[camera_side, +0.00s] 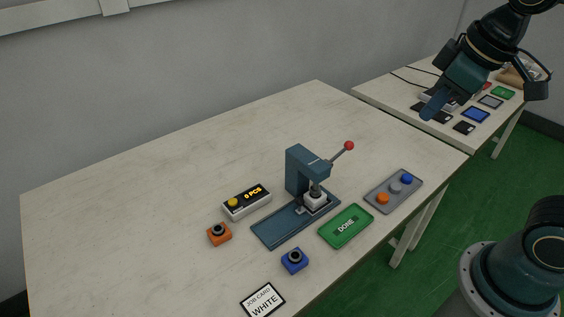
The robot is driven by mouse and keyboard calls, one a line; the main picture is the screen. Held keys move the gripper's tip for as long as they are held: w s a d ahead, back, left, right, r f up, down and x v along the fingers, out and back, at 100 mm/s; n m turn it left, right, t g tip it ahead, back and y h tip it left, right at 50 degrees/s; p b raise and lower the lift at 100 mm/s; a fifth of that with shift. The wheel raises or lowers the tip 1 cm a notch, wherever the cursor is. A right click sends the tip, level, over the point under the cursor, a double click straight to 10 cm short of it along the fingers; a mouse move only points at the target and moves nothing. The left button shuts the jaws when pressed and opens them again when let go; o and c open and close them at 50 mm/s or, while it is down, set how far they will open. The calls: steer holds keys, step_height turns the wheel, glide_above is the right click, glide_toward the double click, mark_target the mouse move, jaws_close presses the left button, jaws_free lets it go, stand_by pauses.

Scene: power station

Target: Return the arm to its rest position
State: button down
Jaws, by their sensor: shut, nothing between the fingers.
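My arm reaches up out of the top right corner of the picture.
On the near table stand a blue press (298,170) with a red-knobbed lever, a white block (315,200) under its ram, a counter box (246,202), an orange block (219,234), a blue block (294,261), a green DONE tray (346,226), a grey button tray (393,191) and a WHITE card (263,301).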

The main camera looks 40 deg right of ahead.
steer(key=s+f+m+t, duration=0.1)
steer(key=s+m, duration=0.1)
steer(key=s, duration=0.4)
steer(key=shift+s+d+f+m, duration=0.2)
steer(key=shift+d+f+m, duration=0.1)
steer(key=shift+d+m, duration=0.1)
steer(key=shift+w+r, duration=0.1)
steer(key=shift+w, duration=0.1)
